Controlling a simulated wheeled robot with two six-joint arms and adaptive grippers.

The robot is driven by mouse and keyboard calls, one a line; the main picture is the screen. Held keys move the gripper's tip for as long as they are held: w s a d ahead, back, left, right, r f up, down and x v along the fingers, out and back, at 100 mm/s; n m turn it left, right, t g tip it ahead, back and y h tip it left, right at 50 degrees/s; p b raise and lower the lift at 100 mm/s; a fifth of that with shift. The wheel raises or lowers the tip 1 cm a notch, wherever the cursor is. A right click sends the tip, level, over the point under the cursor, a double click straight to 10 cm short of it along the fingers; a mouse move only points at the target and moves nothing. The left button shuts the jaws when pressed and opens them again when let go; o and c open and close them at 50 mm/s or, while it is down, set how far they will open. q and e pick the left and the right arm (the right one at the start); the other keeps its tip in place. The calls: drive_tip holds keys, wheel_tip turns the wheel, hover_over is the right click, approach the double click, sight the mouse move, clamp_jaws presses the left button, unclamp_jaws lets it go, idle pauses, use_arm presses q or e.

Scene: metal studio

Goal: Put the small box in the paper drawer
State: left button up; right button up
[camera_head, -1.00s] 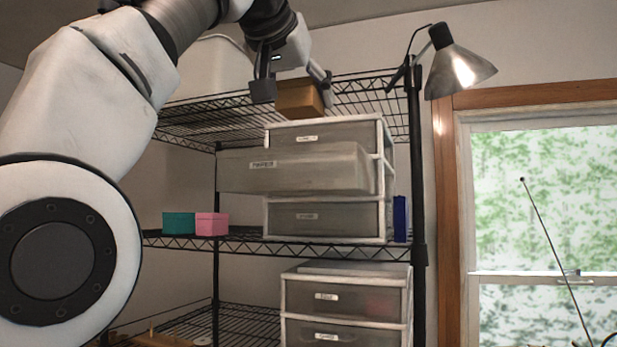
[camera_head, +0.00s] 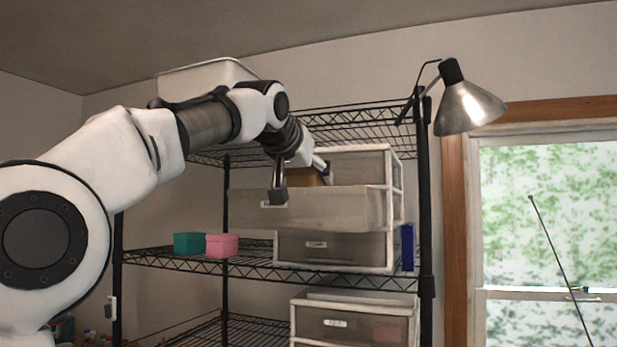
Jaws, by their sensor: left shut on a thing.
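The small brown box (camera_head: 306,177) is held between the fingers of my left gripper (camera_head: 303,183), which is shut on it. The box is just above and partly behind the front of the pulled-out middle drawer (camera_head: 335,209) of the upper drawer unit. Its lower part is hidden, so I cannot tell if it touches the drawer. One finger hangs in front of the drawer's upper left and partly covers its label, which I cannot read. My right gripper is not in view.
The drawer unit stands on a black wire shelf (camera_head: 160,256). Its top drawer (camera_head: 358,165) and bottom drawer (camera_head: 340,248) are shut. Teal (camera_head: 188,243) and pink (camera_head: 222,245) boxes sit left, a blue item (camera_head: 407,247) right. A metal lamp (camera_head: 468,107) hangs at the upper right.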

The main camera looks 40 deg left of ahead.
use_arm(q)
drive_tip(key=shift+w+a+f+b, duration=0.1)
drive_tip(key=shift+w+f+b, duration=0.05)
drive_tip(key=shift+f+b, duration=0.2)
drive_tip(key=shift+d+f, duration=0.2)
drive_tip(key=shift+f, duration=0.05)
drive_tip(key=o, duration=1)
drive_tip(key=shift+a, duration=0.1)
drive_tip(key=shift+r, duration=0.1)
